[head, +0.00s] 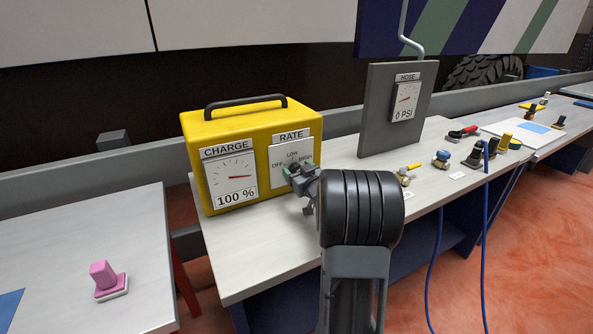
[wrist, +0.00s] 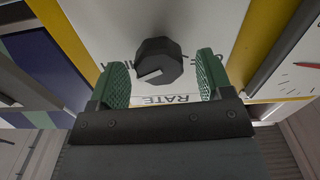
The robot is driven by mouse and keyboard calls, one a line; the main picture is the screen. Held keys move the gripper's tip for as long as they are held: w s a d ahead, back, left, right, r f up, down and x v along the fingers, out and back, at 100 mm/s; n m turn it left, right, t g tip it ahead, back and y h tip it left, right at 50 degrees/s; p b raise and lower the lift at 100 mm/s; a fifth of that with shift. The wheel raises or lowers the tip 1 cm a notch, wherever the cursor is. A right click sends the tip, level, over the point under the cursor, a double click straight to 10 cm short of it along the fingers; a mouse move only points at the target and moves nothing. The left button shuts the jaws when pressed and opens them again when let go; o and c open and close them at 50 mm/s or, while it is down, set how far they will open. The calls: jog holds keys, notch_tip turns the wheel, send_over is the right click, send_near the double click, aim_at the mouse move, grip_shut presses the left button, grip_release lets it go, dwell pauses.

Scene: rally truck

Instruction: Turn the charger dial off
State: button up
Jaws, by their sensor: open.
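The yellow charger (head: 262,128) stands on the workbench, with a charge gauge (head: 230,180) reading 100 % and a RATE panel (head: 291,158) marked OFF, LOW and HIGH. My gripper (head: 294,173) is in front of that panel and hides the dial in the head view. In the wrist view, where the lettering is upside down, the dark faceted dial (wrist: 158,60) sits between my two green fingers, with a gap on each side. Its pale mark points left and slightly down, towards the HIGH side. My gripper (wrist: 163,72) is open and holds nothing.
A grey hose panel (head: 378,130) with a gauge at 0 PSI stands right of the charger. Several fittings and blue hoses (head: 484,220) are farther right. A pink block (head: 104,275) sits on the left table. The bench front is clear.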

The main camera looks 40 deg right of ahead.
jog(key=shift+w, duration=0.4)
jog(key=c, duration=0.9)
